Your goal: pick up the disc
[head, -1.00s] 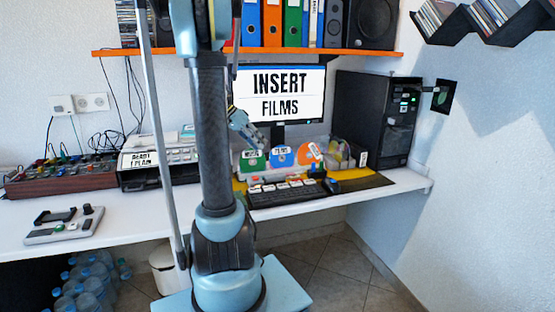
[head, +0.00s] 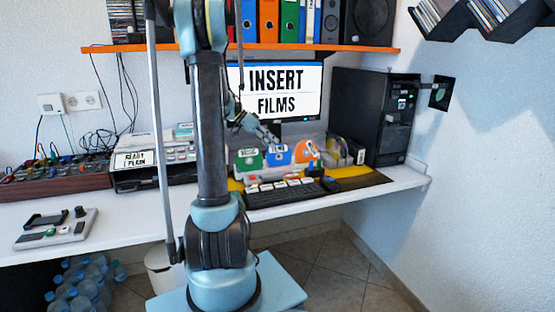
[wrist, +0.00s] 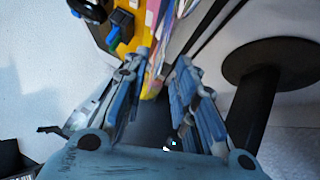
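A row of coloured upright pieces stands below the monitor: a green one (head: 248,158), a blue one (head: 278,155) and an orange one (head: 306,151). Clear, disc-like round shapes (head: 340,150) stand at the row's right end. Which one is the task's disc, I cannot tell. My gripper (head: 272,138) is just above the blue piece, partly behind my own arm. In the wrist view my gripper (wrist: 163,62) has its two fingers apart, with nothing clearly held. Thin coloured edges (wrist: 160,45) show just beyond and between the fingertips.
The monitor (head: 285,88) reads "INSERT FILMS" behind my gripper. A black computer tower (head: 372,115) stands to the right. A keyboard (head: 285,192) lies in front of the row. An orange shelf (head: 350,49) hangs above. The desk's front left holds a small panel (head: 55,228).

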